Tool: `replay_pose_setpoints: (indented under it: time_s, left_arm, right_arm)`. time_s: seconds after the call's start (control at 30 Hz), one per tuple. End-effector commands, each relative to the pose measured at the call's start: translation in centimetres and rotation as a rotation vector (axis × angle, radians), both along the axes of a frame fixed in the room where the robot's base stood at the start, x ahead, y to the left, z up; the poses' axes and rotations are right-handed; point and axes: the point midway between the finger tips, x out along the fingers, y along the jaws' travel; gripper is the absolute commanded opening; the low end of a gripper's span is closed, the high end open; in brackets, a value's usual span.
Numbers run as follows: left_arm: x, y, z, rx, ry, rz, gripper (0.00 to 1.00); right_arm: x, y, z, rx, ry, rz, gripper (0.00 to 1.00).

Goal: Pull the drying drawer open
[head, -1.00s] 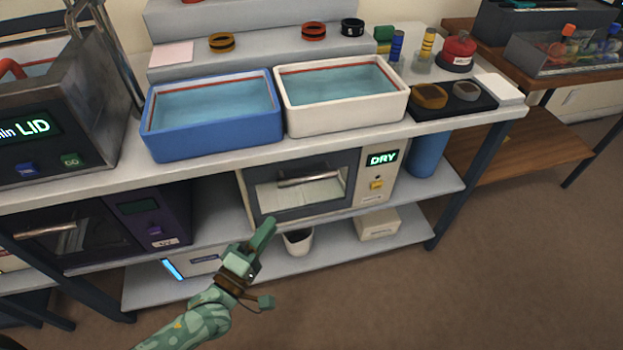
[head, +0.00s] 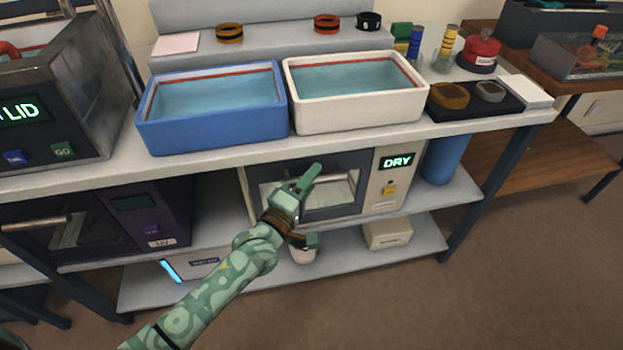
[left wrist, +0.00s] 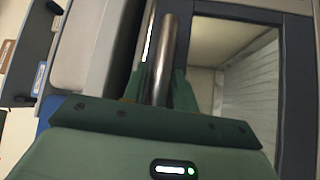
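The drying drawer (head: 335,205) is the dark-framed, windowed front of the cream dryer on the shelf under the bench. It looks closed. Its metal bar handle (head: 335,178) crosses the window and is partly hidden by my left gripper in the head view. My left gripper (head: 308,178) is in front of the handle's left end. In the left wrist view its green fingers (left wrist: 160,82) stand on either side of the handle (left wrist: 163,55), with narrow gaps showing, so it looks open. My right gripper is in neither view.
The dryer's panel (head: 388,180) has a lit DRY display and a yellow button. A blue tub (head: 210,137) and a white tub (head: 360,115) stand on the bench above. A white cup (head: 303,255) and a cream box (head: 388,233) are on the lower shelf.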

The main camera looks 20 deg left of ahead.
Motion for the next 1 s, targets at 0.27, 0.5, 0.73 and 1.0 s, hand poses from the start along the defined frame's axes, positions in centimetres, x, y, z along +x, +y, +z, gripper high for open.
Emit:
replay_pose_setpoints:
  time_s: [0.27,0.5,0.73,1.0]
  left_arm:
    - [0.0,0.0,0.0,0.000,0.000,0.000,0.00]
    - [-0.9,-0.6,0.2,0.000,-0.001,-0.001,0.00]
    - [-5.0,-3.4,0.7,-0.004,0.000,-0.002,0.00]
    - [-11.8,-8.0,0.5,-0.002,0.001,-0.001,0.00]
  right_arm:
    - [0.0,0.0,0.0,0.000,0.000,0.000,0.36]
    - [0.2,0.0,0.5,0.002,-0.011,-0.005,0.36]
    - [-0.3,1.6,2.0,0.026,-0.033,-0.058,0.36]
    - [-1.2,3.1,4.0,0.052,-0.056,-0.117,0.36]
